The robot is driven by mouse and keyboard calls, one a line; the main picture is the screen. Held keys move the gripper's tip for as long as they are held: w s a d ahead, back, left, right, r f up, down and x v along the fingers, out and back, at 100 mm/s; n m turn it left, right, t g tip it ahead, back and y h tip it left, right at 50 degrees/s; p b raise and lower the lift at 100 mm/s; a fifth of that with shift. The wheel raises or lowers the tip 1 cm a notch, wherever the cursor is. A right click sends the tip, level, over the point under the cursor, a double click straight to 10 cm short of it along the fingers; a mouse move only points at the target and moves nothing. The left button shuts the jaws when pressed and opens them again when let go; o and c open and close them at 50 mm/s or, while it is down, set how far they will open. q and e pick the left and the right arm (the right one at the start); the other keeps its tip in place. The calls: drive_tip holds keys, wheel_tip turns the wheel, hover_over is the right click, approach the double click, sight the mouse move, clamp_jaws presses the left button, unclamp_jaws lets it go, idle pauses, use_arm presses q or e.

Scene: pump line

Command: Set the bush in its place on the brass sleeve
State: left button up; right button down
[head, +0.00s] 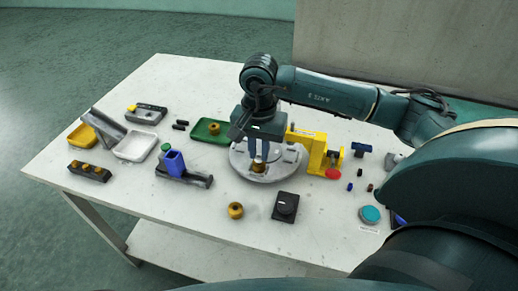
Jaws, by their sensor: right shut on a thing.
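My right gripper (258,158) points down over the round grey plate (240,170) and is shut on a small part, taken to be the bush, which the fingers mostly hide. The brass sleeve (259,168) shows as a small brass-coloured piece directly below the fingertips, on the plate. The fingertips are at or just above its top. I cannot tell whether the bush touches the sleeve or is seated on it. My left gripper is not in view.
A yellow fixture (314,148) with a red knob (333,174) stands right of the plate. A green tray (207,137) is behind left.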

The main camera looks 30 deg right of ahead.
drive_tip(key=c, duration=1.3)
unclamp_jaws()
drive_tip(key=shift+r+p, duration=1.55)
drive_tip(key=shift+r, duration=1.45)
